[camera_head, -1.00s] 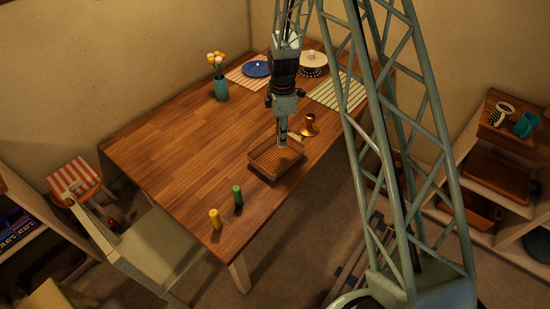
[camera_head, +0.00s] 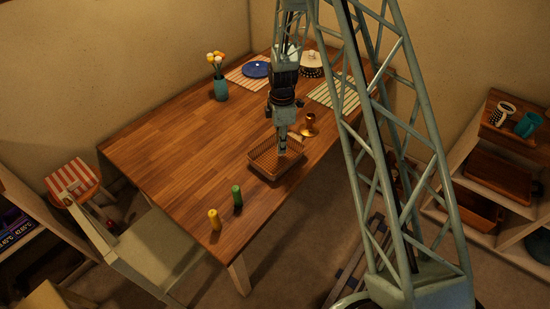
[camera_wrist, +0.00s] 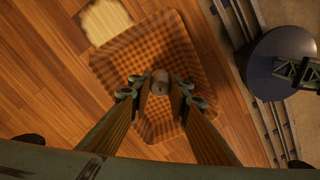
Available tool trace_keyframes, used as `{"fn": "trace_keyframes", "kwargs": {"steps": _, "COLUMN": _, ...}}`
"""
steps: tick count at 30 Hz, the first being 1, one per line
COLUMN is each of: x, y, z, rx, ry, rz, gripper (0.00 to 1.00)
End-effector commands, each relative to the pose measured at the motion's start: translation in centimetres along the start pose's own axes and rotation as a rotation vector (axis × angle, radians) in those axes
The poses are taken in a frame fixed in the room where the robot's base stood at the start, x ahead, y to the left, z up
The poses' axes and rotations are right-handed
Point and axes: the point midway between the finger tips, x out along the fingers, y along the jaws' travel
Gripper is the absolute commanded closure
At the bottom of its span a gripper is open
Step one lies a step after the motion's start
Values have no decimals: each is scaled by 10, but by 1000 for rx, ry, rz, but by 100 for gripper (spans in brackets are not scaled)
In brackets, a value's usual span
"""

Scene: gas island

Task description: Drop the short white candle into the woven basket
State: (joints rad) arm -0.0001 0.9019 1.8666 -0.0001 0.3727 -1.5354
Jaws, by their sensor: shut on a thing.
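The woven basket (camera_head: 262,165) stands on the wooden table near its right edge in the head view. It also shows in the wrist view (camera_wrist: 115,70), where its checkered inside fills the middle. My gripper (camera_head: 282,146) points down over the basket. The candle is hidden in the head view. Whether it touches the basket's floor cannot be told.
A brass-coloured holder (camera_head: 308,124) stands close behind the basket. A green candle (camera_head: 237,195) and a yellow candle (camera_head: 214,219) stand in front of it. A vase of flowers (camera_head: 220,83) and a blue plate (camera_head: 257,69) are farther back. The table's left part is clear.

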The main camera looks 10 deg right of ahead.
Motion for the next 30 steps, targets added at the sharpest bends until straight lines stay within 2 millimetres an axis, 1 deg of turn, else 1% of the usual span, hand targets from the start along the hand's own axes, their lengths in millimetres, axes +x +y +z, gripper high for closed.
{"fn": "trace_keyframes", "kwargs": {"steps": 3, "x": 0, "y": 0, "z": 0, "rx": 0, "ry": 0, "rz": 0, "gripper": 92}}
{"fn": "trace_keyframes", "kwargs": {"steps": 4, "x": 0, "y": 0, "z": 0, "rx": 0, "ry": 0, "rz": 0, "gripper": 80}}
{"fn": "trace_keyframes", "kwargs": {"steps": 8, "x": 0, "y": 0, "z": 0, "rx": 0, "ry": 0, "rz": 0, "gripper": 69}}
{"fn": "trace_keyframes", "kwargs": {"steps": 9, "x": 0, "y": 0, "z": 0, "rx": 0, "ry": 0, "rz": 0, "gripper": 67}}
{"fn": "trace_keyframes", "kwargs": {"steps": 21, "x": -2, "y": 0, "z": 0, "rx": 0, "ry": 0, "rz": 0, "gripper": 67}}
{"fn": "trace_keyframes", "kwargs": {"steps": 26, "x": -9, "y": 0, "z": 0, "rx": 0, "ry": 0, "rz": 0, "gripper": 67}}
{"fn": "trace_keyframes", "kwargs": {"steps": 30, "x": -19, "y": 0, "z": 0, "rx": 0, "ry": 0, "rz": 0, "gripper": 67}}
